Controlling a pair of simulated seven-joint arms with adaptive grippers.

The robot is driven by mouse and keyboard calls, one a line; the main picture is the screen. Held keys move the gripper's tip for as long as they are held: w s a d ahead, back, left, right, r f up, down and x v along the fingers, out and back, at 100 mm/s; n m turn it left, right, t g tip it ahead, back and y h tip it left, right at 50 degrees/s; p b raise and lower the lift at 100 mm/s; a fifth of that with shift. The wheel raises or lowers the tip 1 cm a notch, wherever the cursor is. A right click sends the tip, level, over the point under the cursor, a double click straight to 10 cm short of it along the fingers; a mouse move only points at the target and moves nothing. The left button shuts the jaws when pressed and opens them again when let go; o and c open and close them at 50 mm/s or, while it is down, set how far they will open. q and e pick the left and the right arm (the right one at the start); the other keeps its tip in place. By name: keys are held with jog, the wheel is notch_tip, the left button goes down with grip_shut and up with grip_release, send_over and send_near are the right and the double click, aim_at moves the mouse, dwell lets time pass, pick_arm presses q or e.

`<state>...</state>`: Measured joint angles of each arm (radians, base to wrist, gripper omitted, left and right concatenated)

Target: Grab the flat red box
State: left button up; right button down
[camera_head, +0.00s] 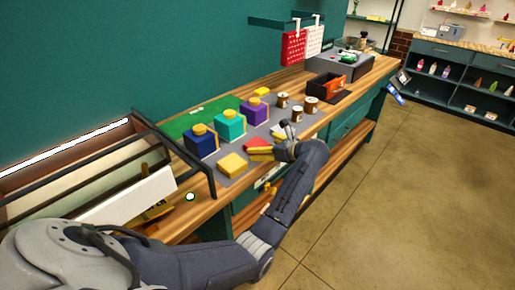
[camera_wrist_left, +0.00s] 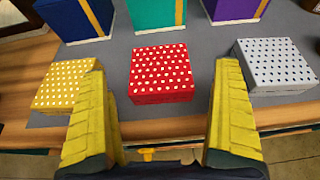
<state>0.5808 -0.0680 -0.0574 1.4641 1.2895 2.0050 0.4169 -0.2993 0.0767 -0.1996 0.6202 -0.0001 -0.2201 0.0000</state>
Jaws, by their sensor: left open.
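The flat red box (camera_wrist_left: 161,75) with white dots lies on the grey mat in the left wrist view, between a yellow dotted box and a pale grey dotted box. In the head view the red box (camera_head: 258,142) is partly hidden by my left gripper (camera_head: 273,144). My left gripper is open. Its two yellow fingers reach forward on either side of the red box's near side in the left wrist view, with nothing held between them. Whether they touch the box or hover above cannot be told. My right gripper is not in view.
The flat yellow box (camera_wrist_left: 66,85) is close to the left finger and the flat grey box (camera_wrist_left: 274,66) lies to the right. Tall navy (camera_head: 200,139), teal (camera_head: 230,124) and purple (camera_head: 255,110) boxes stand behind. The counter's front edge is near.

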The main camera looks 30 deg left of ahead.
aim_at(258, 144)
pick_arm(q)
jog(key=shift+x, duration=2.05)
jog(key=c, duration=1.4)
jog(key=shift+r, duration=0.1)
